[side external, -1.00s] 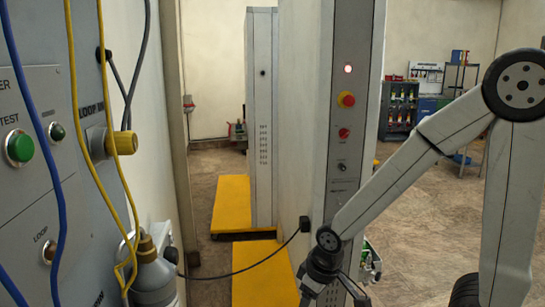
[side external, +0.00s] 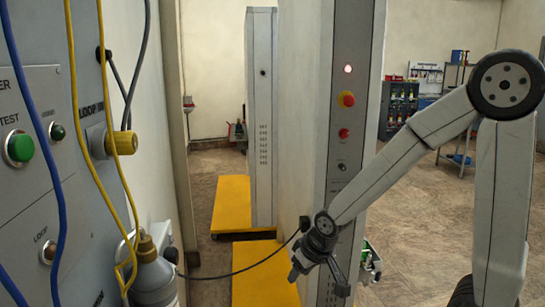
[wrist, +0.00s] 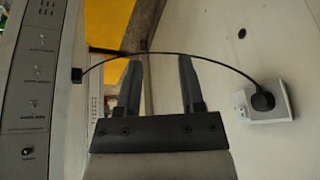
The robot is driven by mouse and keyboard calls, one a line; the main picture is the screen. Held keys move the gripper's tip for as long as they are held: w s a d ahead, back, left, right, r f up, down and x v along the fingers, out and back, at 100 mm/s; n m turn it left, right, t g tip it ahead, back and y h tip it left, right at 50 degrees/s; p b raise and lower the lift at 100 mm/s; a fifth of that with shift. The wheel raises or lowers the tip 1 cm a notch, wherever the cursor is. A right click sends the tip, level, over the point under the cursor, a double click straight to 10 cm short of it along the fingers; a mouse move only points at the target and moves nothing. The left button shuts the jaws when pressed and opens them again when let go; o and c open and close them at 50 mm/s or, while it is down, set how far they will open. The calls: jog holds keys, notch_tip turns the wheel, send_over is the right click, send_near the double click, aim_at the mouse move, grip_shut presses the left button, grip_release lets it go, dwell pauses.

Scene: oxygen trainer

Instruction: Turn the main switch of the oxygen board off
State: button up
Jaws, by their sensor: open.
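Two panels show in the side view, and I cannot tell for sure which control is the main switch. The near left board (side external: 45,100) has a green button (side external: 19,147) and a brass-coloured knob (side external: 125,143). My gripper (side external: 318,282) is in front of the column's lower part, open and empty. In the wrist view its open fingers (wrist: 160,80) have nothing between them; a panel with small switches (wrist: 37,72) stands left.
A black cable (side external: 240,273) runs across the gap to the column. In the wrist view it arches past my fingertips to a plug (wrist: 263,101) in a white wall socket (wrist: 284,103). Blue and yellow cables hang over the left board. Yellow floor plates (side external: 230,205) lie behind.

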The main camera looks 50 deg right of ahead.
jog(key=w+d+r+m+t+h, duration=0.1)
jog(key=w+d+r+m+t, duration=0.1)
jog(key=w+d, duration=0.25)
jog(key=w+d+r+m+t+h, duration=0.1)
jog(key=w+d+r+m, duration=0.2)
jog(key=d, duration=0.3)
jog(key=m+t+h, duration=0.5)
jog(key=m+h, duration=0.5)
send_near(346, 135)
jog(key=shift+w+d, duration=0.35)
jog(key=shift+w, duration=0.1)
jog(key=shift+w+d, duration=0.1)
jog(key=shift+x, duration=3.75)
grip_shut()
